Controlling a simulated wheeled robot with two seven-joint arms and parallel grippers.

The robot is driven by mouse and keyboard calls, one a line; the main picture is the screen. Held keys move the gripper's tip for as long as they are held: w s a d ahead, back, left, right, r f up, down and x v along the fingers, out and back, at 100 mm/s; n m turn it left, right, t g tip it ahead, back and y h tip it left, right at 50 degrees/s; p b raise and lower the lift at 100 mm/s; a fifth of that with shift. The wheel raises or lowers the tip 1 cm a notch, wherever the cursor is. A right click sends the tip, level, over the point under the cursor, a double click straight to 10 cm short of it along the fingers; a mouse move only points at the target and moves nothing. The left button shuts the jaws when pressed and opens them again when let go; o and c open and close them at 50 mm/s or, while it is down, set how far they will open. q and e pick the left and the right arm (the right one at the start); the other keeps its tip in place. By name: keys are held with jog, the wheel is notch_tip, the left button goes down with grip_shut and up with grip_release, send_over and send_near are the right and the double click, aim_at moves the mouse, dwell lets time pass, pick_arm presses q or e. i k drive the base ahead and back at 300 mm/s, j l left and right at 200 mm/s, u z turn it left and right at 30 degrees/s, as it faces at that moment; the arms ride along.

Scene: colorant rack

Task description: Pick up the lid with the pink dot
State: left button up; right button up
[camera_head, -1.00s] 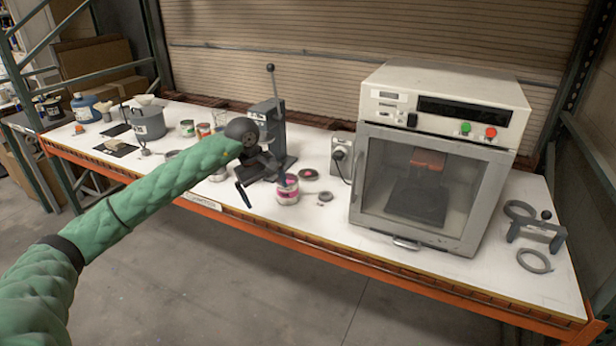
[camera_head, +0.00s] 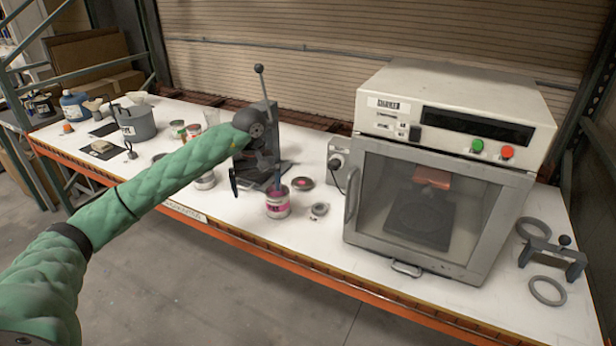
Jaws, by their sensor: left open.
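The lid with the pink dot (camera_head: 302,183) is a small dark disc lying flat on the white tabletop, with the pink dot at its middle. It lies just behind and right of an open can with pink contents (camera_head: 277,205). My left gripper (camera_head: 255,183) is open, with its dark fingers pointing down, left of the lid and apart from it. It hangs in front of the lever press, so its outline partly merges with it. My right gripper is not in view.
The lever press (camera_head: 271,115) stands behind my left gripper. A large grey oven-like machine (camera_head: 440,190) stands right of the lid, with a small grey box (camera_head: 340,160) beside it. A small grey ring (camera_head: 319,209) lies in front of the lid. Several cans and a grey pot (camera_head: 136,122) stand left.

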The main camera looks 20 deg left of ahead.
aim_at(299, 183)
jog(key=i, duration=1.05)
